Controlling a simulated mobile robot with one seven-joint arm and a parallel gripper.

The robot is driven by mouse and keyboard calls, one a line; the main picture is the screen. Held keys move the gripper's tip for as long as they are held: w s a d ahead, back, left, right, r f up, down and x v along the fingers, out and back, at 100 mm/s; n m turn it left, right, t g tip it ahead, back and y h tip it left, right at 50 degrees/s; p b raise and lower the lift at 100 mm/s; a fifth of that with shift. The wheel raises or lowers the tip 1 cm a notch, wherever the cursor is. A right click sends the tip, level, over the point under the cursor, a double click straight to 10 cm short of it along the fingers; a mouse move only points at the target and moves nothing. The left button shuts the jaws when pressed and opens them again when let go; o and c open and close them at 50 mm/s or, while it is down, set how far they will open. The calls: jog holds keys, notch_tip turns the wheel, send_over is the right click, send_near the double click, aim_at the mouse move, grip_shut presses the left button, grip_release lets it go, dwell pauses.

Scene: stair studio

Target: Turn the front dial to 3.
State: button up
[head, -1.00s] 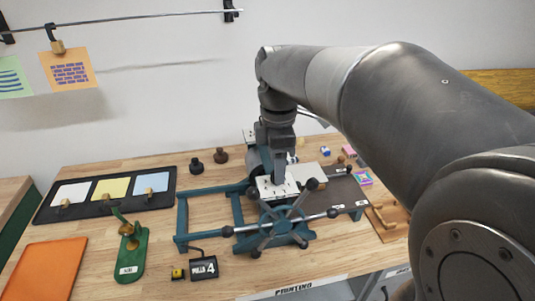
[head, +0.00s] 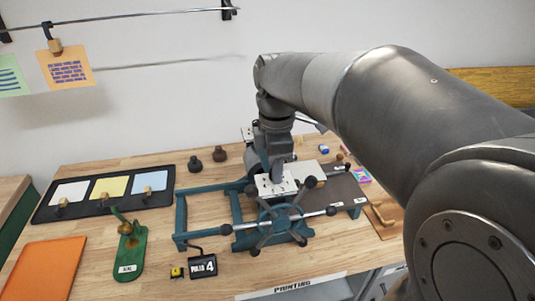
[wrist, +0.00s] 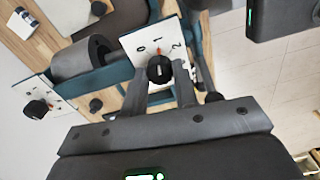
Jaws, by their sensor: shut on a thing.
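The front dial (wrist: 160,70) is a black knob on a white plate (wrist: 133,45) marked 0, 1 and 2. An orange mark at the knob's upper edge is near the 1; any 3 is hidden. My gripper (wrist: 161,76) is shut on this knob, one finger on each side. In the head view my gripper (head: 278,174) reaches down to the front plate (head: 268,188), and its body hides the knob there. A second black dial (wrist: 37,109) on its own white plate shows at the left of the wrist view.
A blue press frame (head: 181,220) surrounds the dial, with a spoked handwheel (head: 280,222) in front. A green seal stand (head: 130,255), a "PULLS 4" sign (head: 203,266) and a black tray (head: 40,213) stand left.

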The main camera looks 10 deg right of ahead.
jog(key=shift+c, duration=0.2)
jog(key=m, duration=0.4)
jog(key=shift+m, duration=0.4)
jog(key=m, duration=1.4)
jog(key=shift+m, duration=0.4)
jog(key=o, duration=1)
